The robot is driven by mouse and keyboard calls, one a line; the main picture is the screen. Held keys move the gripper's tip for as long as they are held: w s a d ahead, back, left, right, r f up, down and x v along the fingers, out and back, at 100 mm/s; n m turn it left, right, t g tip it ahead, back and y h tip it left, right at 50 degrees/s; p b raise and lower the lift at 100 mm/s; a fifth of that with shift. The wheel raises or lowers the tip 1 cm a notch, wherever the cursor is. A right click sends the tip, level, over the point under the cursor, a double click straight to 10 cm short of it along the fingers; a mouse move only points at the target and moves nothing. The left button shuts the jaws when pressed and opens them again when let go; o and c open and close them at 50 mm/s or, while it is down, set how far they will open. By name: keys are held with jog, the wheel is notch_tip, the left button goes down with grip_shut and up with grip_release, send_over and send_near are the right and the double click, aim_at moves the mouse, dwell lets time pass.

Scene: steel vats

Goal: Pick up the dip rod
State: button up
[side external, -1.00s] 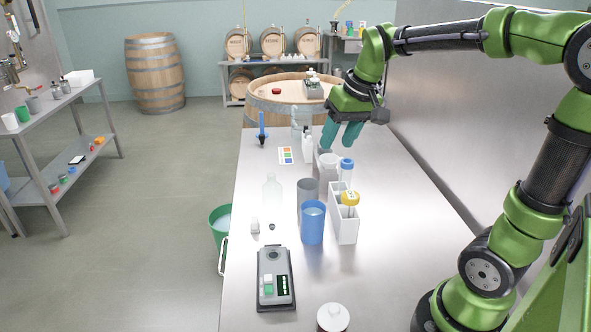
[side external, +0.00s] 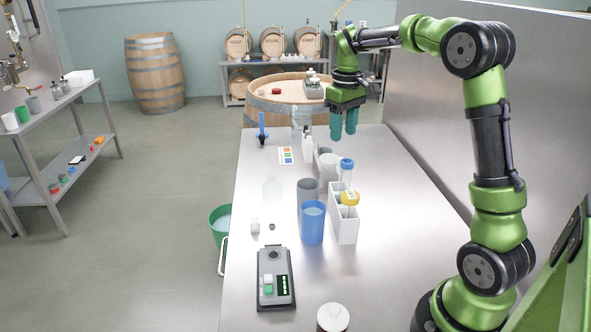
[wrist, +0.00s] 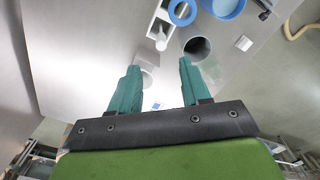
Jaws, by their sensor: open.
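I cannot surely tell which thing is the dip rod. A slim blue upright piece with a black lower end (side external: 262,130) stands at the far left of the bench. My gripper (side external: 344,130) is open and empty, fingers pointing down, above the far part of the bench. In the wrist view its fingertips (wrist: 158,66) are apart, with a pale cup (wrist: 147,78) partly seen between them.
A grey cup (side external: 308,193), a blue cup (side external: 312,222), a white cup (side external: 328,166) and white bottles (side external: 307,146) crowd the bench middle. The bench's right side is clear.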

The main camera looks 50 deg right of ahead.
aim_at(341, 158)
notch_tip(341, 158, down, 9)
jog(key=shift+s+a+f, duration=0.15)
jog(key=shift+f, duration=0.05)
dwell(0.3)
grip_shut()
